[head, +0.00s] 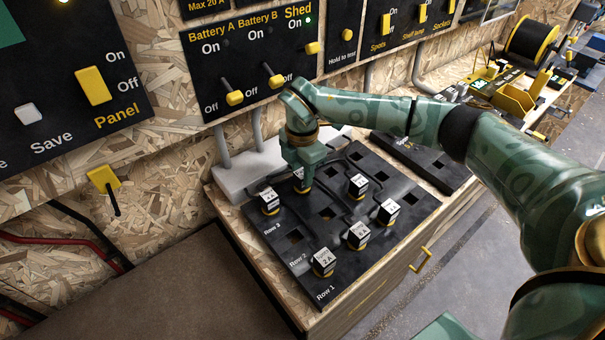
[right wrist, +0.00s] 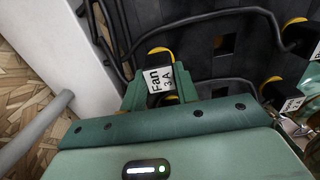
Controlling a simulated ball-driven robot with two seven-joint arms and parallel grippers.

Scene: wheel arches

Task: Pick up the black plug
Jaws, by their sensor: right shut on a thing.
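My right gripper (head: 303,178) reaches down over the back of the black socket board (head: 346,277). In the right wrist view its two green fingers (right wrist: 160,88) are shut on a black plug (right wrist: 157,78) with a white label reading "Fan 3 A" and yellow edging. The fingers mostly hide this plug in the head view. I cannot tell whether it is seated in its socket or lifted. Other black plugs with white labelled tops stand on the board, such as one at the front (head: 323,262) and one at the right (head: 388,210). My left gripper is not in view.
Black cables run across the board between the plugs. A pale grey block (head: 247,175) stands behind it on the left. A black switch panel (head: 255,58) hangs on the wood wall just above my right wrist. A second black board (head: 425,160) lies to the right.

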